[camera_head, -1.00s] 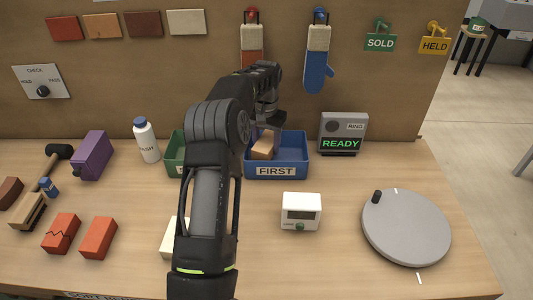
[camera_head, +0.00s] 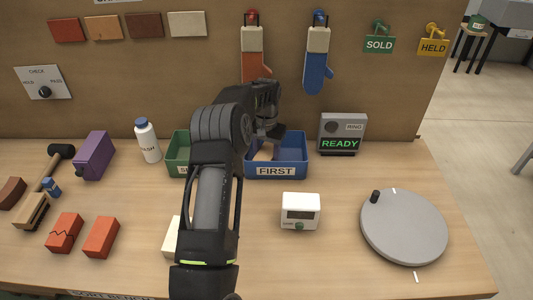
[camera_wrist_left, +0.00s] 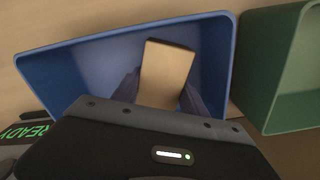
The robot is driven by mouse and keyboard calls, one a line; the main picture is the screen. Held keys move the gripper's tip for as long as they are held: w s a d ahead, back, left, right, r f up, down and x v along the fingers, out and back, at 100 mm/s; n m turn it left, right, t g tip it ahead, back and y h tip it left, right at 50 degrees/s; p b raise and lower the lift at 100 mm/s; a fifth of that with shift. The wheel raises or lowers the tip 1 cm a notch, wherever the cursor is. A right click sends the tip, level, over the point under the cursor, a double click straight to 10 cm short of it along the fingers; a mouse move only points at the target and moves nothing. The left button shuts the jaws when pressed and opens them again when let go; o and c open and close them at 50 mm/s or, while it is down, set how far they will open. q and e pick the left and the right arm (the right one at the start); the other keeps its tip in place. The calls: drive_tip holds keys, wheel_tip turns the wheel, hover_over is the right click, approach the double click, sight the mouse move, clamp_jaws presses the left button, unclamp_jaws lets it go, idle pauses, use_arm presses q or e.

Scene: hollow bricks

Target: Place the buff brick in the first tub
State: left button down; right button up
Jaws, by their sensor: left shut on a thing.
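The buff brick (camera_wrist_left: 167,72) is between the fingers of my left gripper (camera_wrist_left: 160,95) in the left wrist view. The gripper is shut on it. The brick is inside the blue tub marked FIRST (camera_head: 298,172), whose walls (camera_wrist_left: 70,62) surround it in the wrist view. Whether it touches the tub floor I cannot tell. In the head view my left gripper (camera_head: 268,138) reaches down into the tub, and only a pale part of the brick (camera_head: 264,152) shows. My right gripper is not in view.
A green tub (camera_head: 178,155) stands just left of the blue one, partly behind my arm. A white timer (camera_head: 300,212) and a grey turntable (camera_head: 405,228) are in front and right. A grey READY box (camera_head: 343,133) stands behind right. Red bricks (camera_head: 101,237) lie at left.

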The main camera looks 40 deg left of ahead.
sight(266, 152)
use_arm(q)
drive_tip(key=shift+f, duration=0.2)
drive_tip(key=c, duration=0.6)
unclamp_jaws()
drive_tip(key=shift+r, duration=0.1)
wheel_tip(266, 152, up, 12)
drive_tip(key=shift+r+b, duration=0.15)
drive_tip(key=shift+b, duration=0.15)
drive_tip(key=shift+s, duration=0.1)
idle(0.4)
